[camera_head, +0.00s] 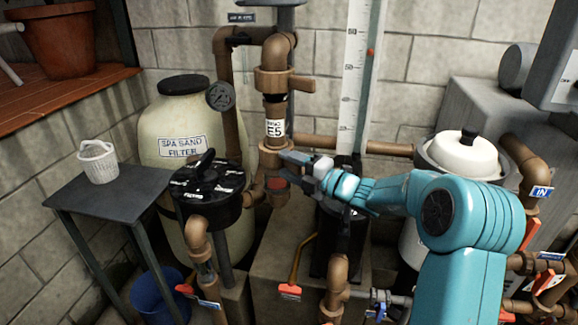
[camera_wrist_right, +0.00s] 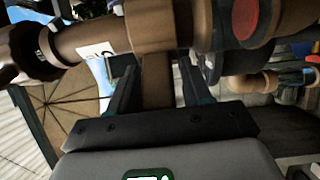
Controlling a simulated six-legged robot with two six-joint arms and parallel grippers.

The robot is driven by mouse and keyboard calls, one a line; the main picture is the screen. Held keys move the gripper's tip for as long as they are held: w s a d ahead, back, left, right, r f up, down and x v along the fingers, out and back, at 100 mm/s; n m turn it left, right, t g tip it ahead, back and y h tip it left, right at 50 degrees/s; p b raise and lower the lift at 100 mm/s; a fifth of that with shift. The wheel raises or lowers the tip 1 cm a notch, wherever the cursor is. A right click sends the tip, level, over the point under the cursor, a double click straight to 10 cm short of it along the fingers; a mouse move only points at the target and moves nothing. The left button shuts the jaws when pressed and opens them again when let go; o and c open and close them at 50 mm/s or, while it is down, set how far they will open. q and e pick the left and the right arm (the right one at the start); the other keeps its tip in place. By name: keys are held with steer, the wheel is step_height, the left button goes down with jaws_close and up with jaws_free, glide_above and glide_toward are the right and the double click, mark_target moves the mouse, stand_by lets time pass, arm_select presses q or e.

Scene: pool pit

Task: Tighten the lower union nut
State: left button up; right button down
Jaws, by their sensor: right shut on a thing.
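The lower union nut (camera_head: 268,158) is a brown collar on the upright brown pipe, just below a white label (camera_head: 275,127). My right gripper (camera_head: 296,163) reaches it from the right. In the right wrist view, the nut (camera_wrist_right: 150,24) lies across the top, and its brown lug (camera_wrist_right: 157,82) stands between the two dark fingers of my right gripper (camera_wrist_right: 157,72). The jaws are shut on this lug. In the head view the gripper hides most of the lug. My left gripper is not in view.
The upper union nut (camera_head: 270,82), with its lug pointing right, sits higher on the same pipe. A black-lidded pot (camera_head: 207,185) stands close on the left. A white gauge board (camera_head: 355,65) rises behind. A grey side table (camera_head: 120,200) bears a white basket (camera_head: 98,163).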

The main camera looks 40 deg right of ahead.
steer(key=shift+s+a+f+g, duration=0.1)
steer(key=shift+f+g, duration=0.2)
steer(key=shift+f, duration=0.85)
steer(key=c, duration=0.8)
jaws_free()
steer(key=shift+s, duration=0.1)
steer(key=v, duration=0.7)
steer(key=shift+r+b, duration=0.3)
steer(key=shift+s+r, duration=0.15)
